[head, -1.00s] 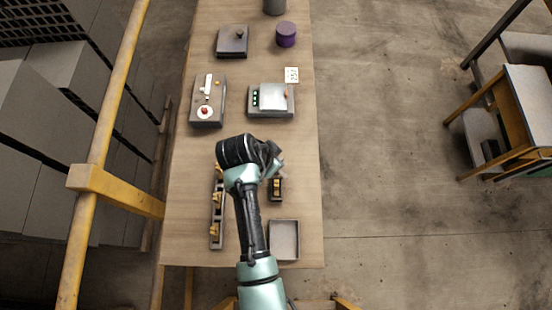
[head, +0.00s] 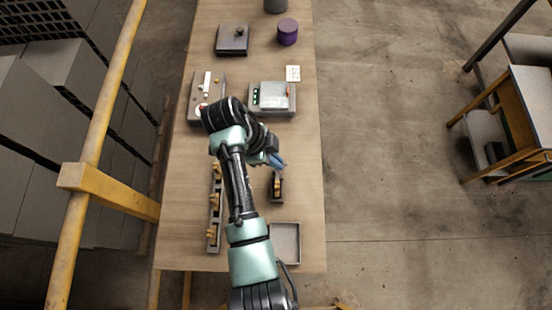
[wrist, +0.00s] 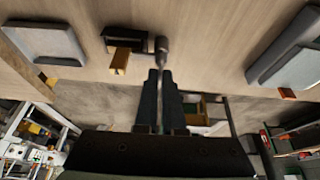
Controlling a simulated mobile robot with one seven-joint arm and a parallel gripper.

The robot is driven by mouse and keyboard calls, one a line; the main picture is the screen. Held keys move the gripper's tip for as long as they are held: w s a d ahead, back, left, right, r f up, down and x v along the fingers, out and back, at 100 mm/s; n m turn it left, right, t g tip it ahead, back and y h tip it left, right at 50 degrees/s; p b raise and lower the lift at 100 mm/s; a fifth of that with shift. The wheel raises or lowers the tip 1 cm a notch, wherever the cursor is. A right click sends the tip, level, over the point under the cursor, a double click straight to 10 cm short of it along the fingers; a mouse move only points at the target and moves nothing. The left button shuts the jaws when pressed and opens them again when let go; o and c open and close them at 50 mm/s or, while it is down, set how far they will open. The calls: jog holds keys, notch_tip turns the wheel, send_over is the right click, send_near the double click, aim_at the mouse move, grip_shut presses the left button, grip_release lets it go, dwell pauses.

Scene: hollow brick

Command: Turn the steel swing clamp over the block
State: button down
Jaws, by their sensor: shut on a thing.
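The small dark fixture (head: 277,197) stands on the wooden table, just below my gripper in the head view. It also shows in the wrist view (wrist: 116,35), where a brass-coloured block (wrist: 120,61) sits at its front edge. The steel swing clamp (wrist: 161,46) shows as a grey rod with a thicker rounded end, beside the block, to its right, in the wrist view. My gripper (wrist: 160,76) is shut on the clamp's rod. In the head view my gripper (head: 274,160) is just above the fixture. The clamp's pivot cannot be made out.
A dark rail (head: 214,212) with several brass pieces lies left of the fixture. A grey tray (head: 284,243) is at the near right. A box with green lights (head: 272,97) and a panel with a red button (head: 203,106) stand farther off. The table right of the fixture is bare.

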dwell(0.4)
jog(key=c, duration=1)
grip_release()
jog(key=shift+p+v, duration=2.25)
jog(key=shift+v, duration=4.3)
jog(key=shift+d, duration=0.1)
